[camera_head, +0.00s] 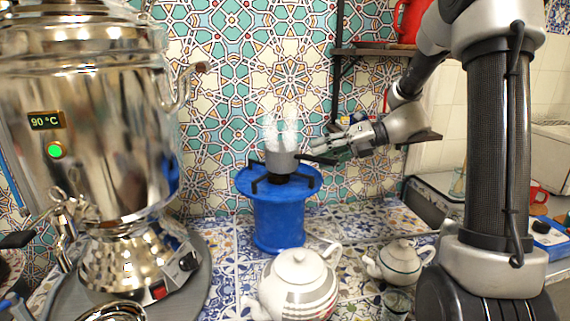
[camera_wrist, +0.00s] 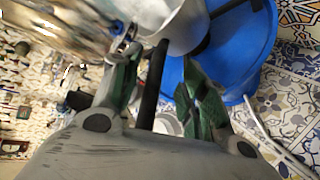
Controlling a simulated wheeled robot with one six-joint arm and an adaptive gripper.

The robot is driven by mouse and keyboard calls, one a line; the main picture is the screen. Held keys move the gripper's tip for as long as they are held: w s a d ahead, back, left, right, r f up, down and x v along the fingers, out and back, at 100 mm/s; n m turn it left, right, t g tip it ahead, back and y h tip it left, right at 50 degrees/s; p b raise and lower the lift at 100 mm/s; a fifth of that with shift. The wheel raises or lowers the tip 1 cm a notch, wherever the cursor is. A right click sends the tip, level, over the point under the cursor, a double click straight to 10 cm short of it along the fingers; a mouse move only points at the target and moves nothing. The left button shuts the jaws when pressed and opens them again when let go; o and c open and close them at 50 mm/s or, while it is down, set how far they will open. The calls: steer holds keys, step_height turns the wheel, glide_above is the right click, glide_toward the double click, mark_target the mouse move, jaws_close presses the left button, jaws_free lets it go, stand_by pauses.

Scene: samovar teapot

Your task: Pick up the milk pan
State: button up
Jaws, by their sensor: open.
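The milk pan (camera_head: 281,163) is a small grey pan with white steam above it. It stands on a black burner grate (camera_head: 258,184) on top of a blue cylinder (camera_head: 279,222). Its dark handle (camera_head: 319,160) points right. My gripper (camera_head: 318,147) is at the handle, coming from the right. In the wrist view the open fingers of my gripper (camera_wrist: 163,72) are on either side of the black handle (camera_wrist: 152,90), with gaps visible. The pan's pale body (camera_wrist: 180,25) is just beyond the fingertips. I cannot tell the exact height of the fingers against the handle.
A large shiny samovar (camera_head: 90,130) reading 90 °C stands at the left. A white striped teapot (camera_head: 300,284) is in front of the blue cylinder. A smaller teapot (camera_head: 398,262) is to the right. A shelf (camera_head: 375,50) with a red item is above my arm.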

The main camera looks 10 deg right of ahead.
mark_target(309, 158)
steer(key=x, duration=0.4)
steer(key=shift+s+a+f, duration=0.1)
steer(key=shift+s+a, duration=0.1)
steer(key=shift+a, duration=0.05)
jaws_close()
